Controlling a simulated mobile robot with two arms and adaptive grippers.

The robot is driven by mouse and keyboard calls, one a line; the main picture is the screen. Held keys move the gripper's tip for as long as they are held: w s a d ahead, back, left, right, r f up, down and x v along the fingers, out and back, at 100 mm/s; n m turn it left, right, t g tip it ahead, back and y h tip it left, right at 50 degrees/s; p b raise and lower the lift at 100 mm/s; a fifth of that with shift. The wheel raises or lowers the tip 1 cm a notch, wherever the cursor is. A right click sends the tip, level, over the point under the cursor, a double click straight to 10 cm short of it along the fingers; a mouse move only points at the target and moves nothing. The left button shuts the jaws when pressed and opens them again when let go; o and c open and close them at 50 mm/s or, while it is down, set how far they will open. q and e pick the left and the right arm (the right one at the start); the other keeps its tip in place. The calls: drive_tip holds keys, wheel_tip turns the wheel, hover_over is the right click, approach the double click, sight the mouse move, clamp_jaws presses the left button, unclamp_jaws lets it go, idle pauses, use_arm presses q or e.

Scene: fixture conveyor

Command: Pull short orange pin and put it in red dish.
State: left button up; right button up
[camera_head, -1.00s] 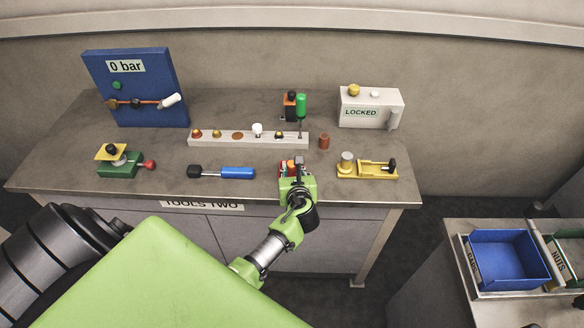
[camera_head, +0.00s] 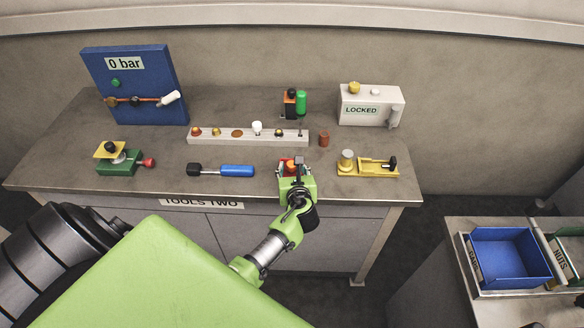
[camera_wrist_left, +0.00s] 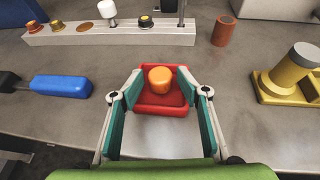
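A short orange pin (camera_wrist_left: 160,79) with a rounded top stands in a small square red dish (camera_wrist_left: 162,109) in the left wrist view. In the head view the orange pin (camera_head: 291,164) and dish are partly hidden by my gripper at the bench's front edge. My left gripper (camera_wrist_left: 160,74) is open, one finger on each side of the pin and dish, with visible gaps to the pin. In the head view the same gripper (camera_head: 291,168) reaches in over the front edge. My right gripper is not in view.
A pale rail (camera_head: 215,140) with several pieces lies behind. A blue-handled tool (camera_head: 236,171) is to the left. A brown cylinder (camera_head: 324,139) and a yellow fixture (camera_head: 374,170) stand to the right. Bare bench lies between them.

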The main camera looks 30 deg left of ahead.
use_arm(q)
drive_tip(key=shift+d, duration=0.1)
drive_tip(key=v, duration=1.2)
drive_tip(key=shift+f, duration=0.15)
idle(0.6)
